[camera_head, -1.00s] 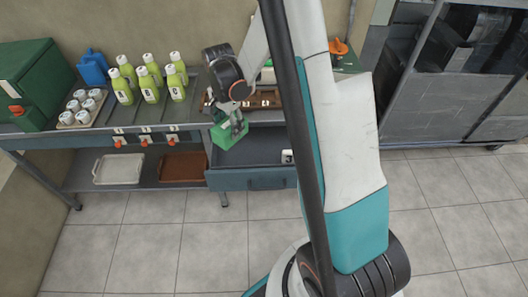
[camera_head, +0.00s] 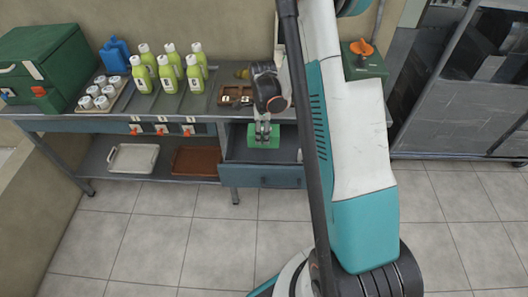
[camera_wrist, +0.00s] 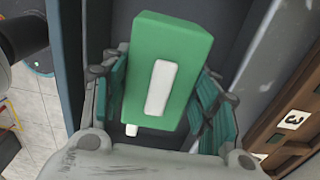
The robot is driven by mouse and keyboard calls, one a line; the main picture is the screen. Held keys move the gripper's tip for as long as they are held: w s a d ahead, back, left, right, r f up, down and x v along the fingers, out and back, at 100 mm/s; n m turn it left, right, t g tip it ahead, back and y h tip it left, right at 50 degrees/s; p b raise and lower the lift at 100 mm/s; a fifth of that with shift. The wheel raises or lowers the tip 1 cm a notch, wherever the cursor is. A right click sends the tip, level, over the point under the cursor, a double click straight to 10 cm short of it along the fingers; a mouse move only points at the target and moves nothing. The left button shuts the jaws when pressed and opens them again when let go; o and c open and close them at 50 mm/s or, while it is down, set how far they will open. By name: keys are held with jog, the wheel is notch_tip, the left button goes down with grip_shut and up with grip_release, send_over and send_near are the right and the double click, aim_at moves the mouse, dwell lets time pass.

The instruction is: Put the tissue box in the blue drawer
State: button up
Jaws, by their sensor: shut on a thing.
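The tissue box is green with a pale slot on top; it shows in the head view (camera_head: 264,139) and large in the wrist view (camera_wrist: 194,45). My gripper (camera_head: 265,130) is shut on it, with a finger on either side, as the wrist view (camera_wrist: 160,95) also shows. The blue drawer (camera_head: 262,174) is pulled out under the right part of the bench. The box is over or inside the open drawer; its exact height above the drawer floor cannot be told. My arm hides the drawer's right end.
Several green bottles (camera_head: 170,70), a blue jug (camera_head: 117,55) and a tray of white cups (camera_head: 101,94) stand on the bench. A brown wooden box (camera_head: 234,95) lies behind the drawer. A white tray (camera_head: 133,157) and a brown tray (camera_head: 196,160) rest on the lower shelf.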

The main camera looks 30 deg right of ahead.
notch_tip(320, 180, down, 10)
jog(key=b, duration=0.3)
dwell(0.3)
jog(key=o, duration=1.1)
jog(key=shift+f, duration=0.1)
notch_tip(320, 180, up, 12)
jog(key=p, duration=0.4)
jog(key=shift+r, duration=0.2)
